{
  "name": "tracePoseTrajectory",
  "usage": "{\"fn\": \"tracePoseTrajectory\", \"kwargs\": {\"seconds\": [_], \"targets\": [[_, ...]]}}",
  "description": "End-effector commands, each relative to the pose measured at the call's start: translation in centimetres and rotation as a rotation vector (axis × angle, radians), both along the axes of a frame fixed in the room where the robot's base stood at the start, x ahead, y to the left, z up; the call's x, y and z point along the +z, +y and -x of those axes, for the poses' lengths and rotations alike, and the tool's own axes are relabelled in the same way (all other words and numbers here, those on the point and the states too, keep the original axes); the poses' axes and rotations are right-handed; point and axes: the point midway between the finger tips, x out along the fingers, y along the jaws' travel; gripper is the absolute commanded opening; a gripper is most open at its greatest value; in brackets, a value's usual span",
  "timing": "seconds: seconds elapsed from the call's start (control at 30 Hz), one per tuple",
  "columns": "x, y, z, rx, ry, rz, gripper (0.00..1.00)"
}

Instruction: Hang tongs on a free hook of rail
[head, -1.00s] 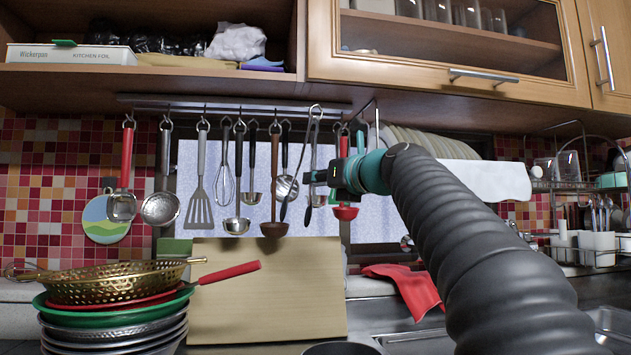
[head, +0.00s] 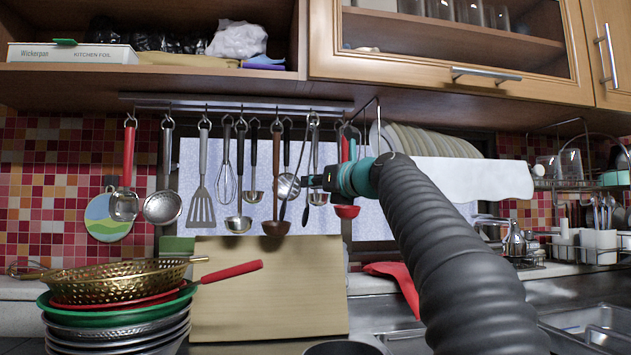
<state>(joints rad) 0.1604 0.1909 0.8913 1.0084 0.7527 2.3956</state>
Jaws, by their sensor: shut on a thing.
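The tongs (head: 306,151) hang down in front of the right part of the utensil rail (head: 240,104), slightly tilted, with dark lower arms spread apart. Their top loop overlaps a hook of the rail in the picture; I cannot tell whether it is on the hook. My gripper (head: 308,181) is shut on the tongs around mid-length, coming from the right. Its fingertips are small and partly lost against the utensils behind.
Several utensils hang close by, including a slotted turner (head: 202,195), a whisk (head: 226,182), a brown ladle (head: 276,229) and a red ladle (head: 347,211). A cutting board (head: 265,290) stands below. A plate rack (head: 395,140) is right of the rail.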

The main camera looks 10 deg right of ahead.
Motion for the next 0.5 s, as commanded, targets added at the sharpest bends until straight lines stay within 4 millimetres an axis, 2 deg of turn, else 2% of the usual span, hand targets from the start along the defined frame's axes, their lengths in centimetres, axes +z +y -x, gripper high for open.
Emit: {"fn": "tracePoseTrajectory", "kwargs": {"seconds": [0.5], "targets": [[-0.1,0.0,-2.7,0.000,0.000,0.000,0.00]]}}
